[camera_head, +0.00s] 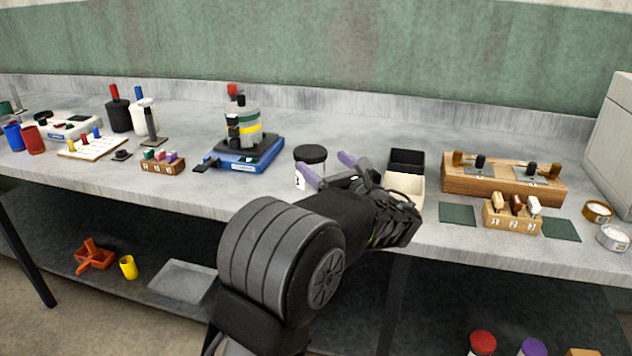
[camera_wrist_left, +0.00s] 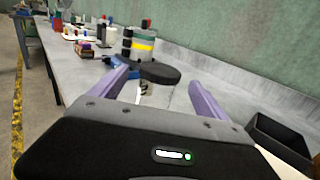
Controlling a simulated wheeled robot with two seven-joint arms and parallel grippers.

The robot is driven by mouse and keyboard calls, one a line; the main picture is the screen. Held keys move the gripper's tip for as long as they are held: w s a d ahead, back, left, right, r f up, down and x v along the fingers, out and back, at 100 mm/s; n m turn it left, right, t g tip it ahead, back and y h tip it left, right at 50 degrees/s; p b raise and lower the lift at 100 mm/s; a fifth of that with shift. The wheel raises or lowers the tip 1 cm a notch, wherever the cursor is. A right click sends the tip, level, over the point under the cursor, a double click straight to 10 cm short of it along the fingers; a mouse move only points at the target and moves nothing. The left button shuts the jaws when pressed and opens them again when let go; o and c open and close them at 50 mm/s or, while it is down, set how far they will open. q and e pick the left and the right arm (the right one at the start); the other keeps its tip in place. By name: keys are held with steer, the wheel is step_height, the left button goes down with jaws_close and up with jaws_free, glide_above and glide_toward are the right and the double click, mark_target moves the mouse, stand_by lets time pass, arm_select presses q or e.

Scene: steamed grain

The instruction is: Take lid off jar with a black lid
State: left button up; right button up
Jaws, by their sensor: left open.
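The jar (camera_head: 298,183) is clear with a white label and stands upright near the front of the bench. Its black lid (camera_head: 310,153) sits on top. My left gripper (camera_head: 327,167) is open, with its purple fingers spread just in front and to the right of the jar. In the left wrist view, the black lid (camera_wrist_left: 158,73) shows between and slightly beyond the open fingertips, with the jar body (camera_wrist_left: 155,96) below it. I see nothing held, and I cannot tell whether a finger touches the jar. My right gripper is not in view.
A blue device (camera_head: 243,155) with a stacked cylinder stands left of the jar. Black (camera_head: 407,157) and cream (camera_head: 405,185) open bins stand close on the right, beside my wrist. A wooden block (camera_head: 500,185) with pegs is farther right. The bench behind the jar is clear.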

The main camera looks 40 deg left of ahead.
mark_target(310, 166)
arm_select(q)
steer(key=f+b, duration=0.2)
steer(key=f, duration=0.1)
steer(key=f+b, duration=0.1)
steer(key=shift+w+f, duration=0.25)
steer(key=shift+f, duration=0.1)
steer(key=shift+r, duration=0.1)
steer(key=shift+b+x, duration=0.3)
steer(key=shift+x, duration=0.95)
steer(key=shift+b+x, duration=0.3)
steer(key=shift+x, duration=2.35)
steer(key=shift+r, duration=0.1)
steer(key=shift+c, duration=0.6)
